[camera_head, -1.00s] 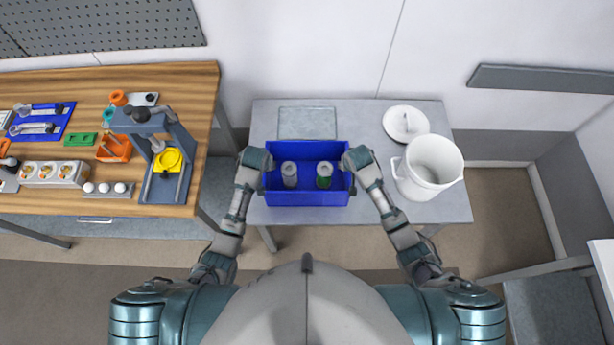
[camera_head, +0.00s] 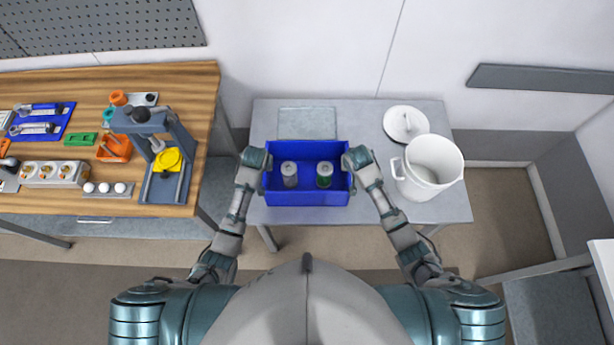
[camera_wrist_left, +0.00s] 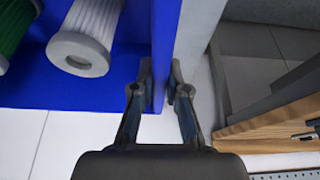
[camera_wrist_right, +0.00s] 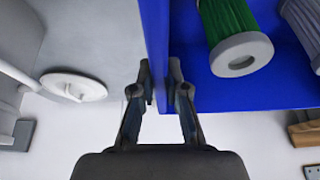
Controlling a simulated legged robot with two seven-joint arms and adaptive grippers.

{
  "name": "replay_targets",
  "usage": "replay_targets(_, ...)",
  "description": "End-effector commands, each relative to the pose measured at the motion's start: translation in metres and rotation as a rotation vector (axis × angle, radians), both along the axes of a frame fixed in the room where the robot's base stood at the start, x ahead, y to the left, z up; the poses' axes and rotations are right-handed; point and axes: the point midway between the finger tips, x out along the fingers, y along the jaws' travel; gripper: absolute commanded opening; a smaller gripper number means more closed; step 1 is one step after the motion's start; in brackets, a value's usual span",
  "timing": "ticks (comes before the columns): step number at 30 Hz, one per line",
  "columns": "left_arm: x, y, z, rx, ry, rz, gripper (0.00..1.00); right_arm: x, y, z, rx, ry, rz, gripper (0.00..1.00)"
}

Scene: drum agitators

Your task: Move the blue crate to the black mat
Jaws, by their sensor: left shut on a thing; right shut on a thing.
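The blue crate (camera_head: 307,198) is at the front of the grey table, holding a grey-white cylinder (camera_head: 289,173) and a green cylinder (camera_head: 324,174), both upright. My left gripper (camera_head: 260,160) is shut on the crate's left wall; the left wrist view shows its fingers (camera_wrist_left: 161,92) on both sides of that wall. My right gripper (camera_head: 350,160) is shut on the right wall, which also shows between its fingers (camera_wrist_right: 160,88) in the right wrist view. I cannot make out a black mat; a flat grey rectangle (camera_head: 307,122) lies behind the crate.
A white bucket (camera_head: 430,168) and a round white lid (camera_head: 405,123) stand right of the crate on the grey table (camera_head: 365,112). A wooden bench (camera_head: 190,95) with a press (camera_head: 165,150) and small parts stands at left, across a gap.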

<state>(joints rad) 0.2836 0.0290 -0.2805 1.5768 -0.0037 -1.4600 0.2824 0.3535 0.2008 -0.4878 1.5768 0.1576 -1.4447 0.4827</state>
Motion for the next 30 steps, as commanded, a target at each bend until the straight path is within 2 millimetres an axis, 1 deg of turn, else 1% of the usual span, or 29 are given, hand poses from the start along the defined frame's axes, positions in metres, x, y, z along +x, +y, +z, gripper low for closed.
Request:
replay_targets(5, 0.0, 0.0, 0.008, -0.001, -0.002, 0.0, 0.0, 0.0, 0.0, 0.008, 0.001, -0.003, 0.0, 0.0)
replay_targets(18, 0.001, 0.0, 0.05, -0.001, -0.004, 0.0, 0.0, 0.001, 0.0, 0.05, 0.001, -0.005, 0.0, 0.0)
replay_targets(22, 0.001, 0.0, 0.053, -0.001, -0.004, 0.0, 0.0, 0.001, 0.0, 0.053, 0.001, -0.005, 0.0, 0.0)
replay_targets(30, 0.001, 0.0, 0.052, -0.001, -0.004, 0.0, 0.0, 0.001, 0.0, 0.052, 0.001, -0.004, 0.0, 0.0)
